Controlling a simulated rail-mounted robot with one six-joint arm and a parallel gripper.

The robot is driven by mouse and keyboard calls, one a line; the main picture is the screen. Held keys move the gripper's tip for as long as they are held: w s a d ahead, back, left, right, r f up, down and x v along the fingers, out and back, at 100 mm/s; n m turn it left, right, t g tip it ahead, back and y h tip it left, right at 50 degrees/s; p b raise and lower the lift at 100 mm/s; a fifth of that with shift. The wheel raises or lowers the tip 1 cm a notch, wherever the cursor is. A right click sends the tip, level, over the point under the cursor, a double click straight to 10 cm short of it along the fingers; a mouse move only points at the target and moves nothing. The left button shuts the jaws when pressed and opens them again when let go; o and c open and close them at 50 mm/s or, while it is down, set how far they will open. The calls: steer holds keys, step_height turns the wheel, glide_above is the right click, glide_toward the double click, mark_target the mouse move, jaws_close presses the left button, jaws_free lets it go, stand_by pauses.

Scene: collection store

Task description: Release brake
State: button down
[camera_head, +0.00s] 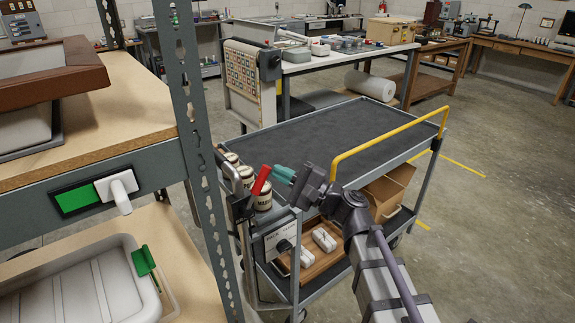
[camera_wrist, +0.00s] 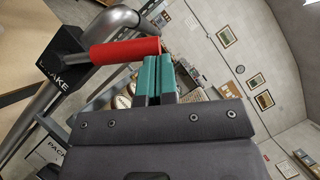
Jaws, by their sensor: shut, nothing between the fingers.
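The brake lever has a red grip (camera_head: 262,180), which stands tilted at the near left corner of the cart (camera_head: 310,140). In the wrist view the red grip (camera_wrist: 125,50) lies across the upper middle, next to a black block (camera_wrist: 62,66) whose lettering is partly hidden but ends in "AKE". My gripper (camera_head: 284,174) has teal fingers, shut and empty, just right of the red grip. In the wrist view my gripper (camera_wrist: 155,70) is close to the grip's right end. I cannot tell whether they touch.
Several cans (camera_head: 246,176) stand at the cart's left end. A yellow rail (camera_head: 385,136) rises at its right end. A cardboard box (camera_head: 388,190) sits on the lower shelf. A grey rack post (camera_head: 200,150) stands close on the left.

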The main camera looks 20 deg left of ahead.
steer(key=r+n+p, duration=0.1)
steer(key=s+a+r+n+g+h+p, duration=0.1)
steer(key=p, duration=0.1)
steer(key=s+a+r+n+p, duration=0.1)
steer(key=shift+s+n+h, duration=0.25)
steer(key=shift+n+h, duration=0.05)
steer(key=shift+n, duration=0.1)
steer(key=shift+s+a+r+n+g+h+p, duration=0.2)
steer(key=shift+s+a+n+h+p, duration=0.15)
steer(key=shift+p, duration=0.3)
steer(key=shift+s+a+r+n+g+h+p, duration=0.1)
steer(key=shift+s+a+n+g+h+p, duration=0.1)
steer(key=shift+s+n+p, duration=0.3)
steer(key=shift+s+a+n+h+p, duration=0.3)
steer(key=shift+n+p, duration=0.15)
steer(key=shift+p, duration=0.15)
steer(key=shift+f, duration=0.1)
steer(key=shift+w+d, duration=0.35)
steer(key=shift+w, duration=0.05)
glide_toward(269, 168)
steer(key=shift+s+d+r, duration=0.25)
steer(key=shift+d+r, duration=0.05)
steer(key=shift+d, duration=0.15)
steer(key=shift+s+d+r, duration=0.2)
steer(key=shift+d+r, duration=0.1)
steer(key=shift+d, duration=0.15)
